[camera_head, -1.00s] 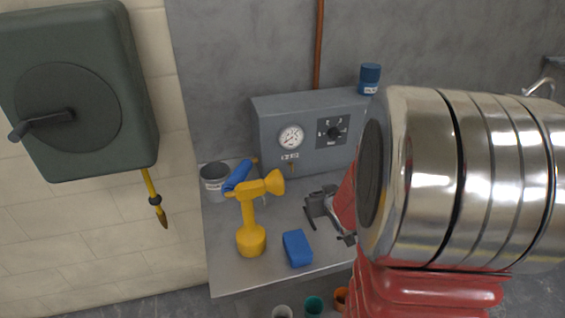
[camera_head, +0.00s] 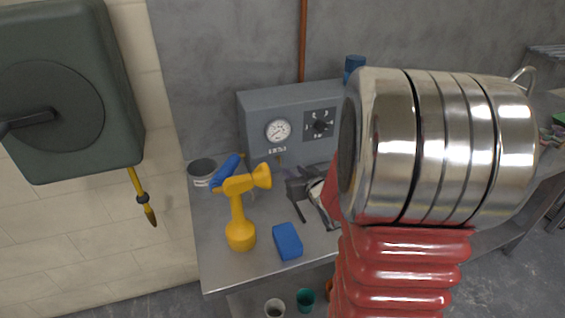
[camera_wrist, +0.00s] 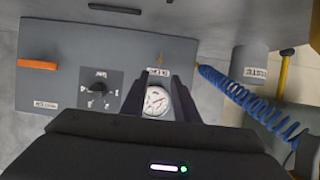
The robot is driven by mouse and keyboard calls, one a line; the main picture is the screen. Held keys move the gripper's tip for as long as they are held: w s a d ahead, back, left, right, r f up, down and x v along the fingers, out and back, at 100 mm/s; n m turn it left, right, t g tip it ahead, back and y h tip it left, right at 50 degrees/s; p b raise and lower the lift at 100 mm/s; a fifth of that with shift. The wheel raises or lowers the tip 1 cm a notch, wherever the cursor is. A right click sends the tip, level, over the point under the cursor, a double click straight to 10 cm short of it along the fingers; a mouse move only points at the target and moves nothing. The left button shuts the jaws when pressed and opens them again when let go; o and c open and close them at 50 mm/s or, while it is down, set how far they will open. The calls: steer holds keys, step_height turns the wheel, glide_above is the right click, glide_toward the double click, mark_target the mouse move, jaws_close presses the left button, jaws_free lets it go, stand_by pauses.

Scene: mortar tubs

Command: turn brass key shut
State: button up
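The brass key (camera_wrist: 161,58) is a small piece on the grey control box (camera_wrist: 190,50), near a white label and the round gauge. In the head view it is a tiny spot below the gauge (camera_head: 278,131), and its turn angle is hard to read. My gripper (camera_wrist: 159,82) is open, its two dark fingers apart with nothing between them. In the wrist view the gauge shows between the fingers and the key lies just past their tips, apart from them. In the head view my gripper (camera_head: 305,190) is low in front of the box, partly hidden by my arm.
A black selector knob (camera_wrist: 97,88) and an orange handle (camera_wrist: 38,65) are on the box. A blue coiled hose (camera_wrist: 250,105) runs beside it. A yellow sprayer (camera_head: 239,205), blue block (camera_head: 288,241) and grey tub (camera_head: 202,172) stand on the bench.

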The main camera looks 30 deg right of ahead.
mark_target(279, 159)
steer(key=shift+x, duration=6.5)
steer(key=shift+s+a+f, duration=0.1)
steer(key=shift+c, duration=0.3)
jaws_close()
steer(key=shift+d, duration=0.2)
steer(key=shift+a, duration=0.15)
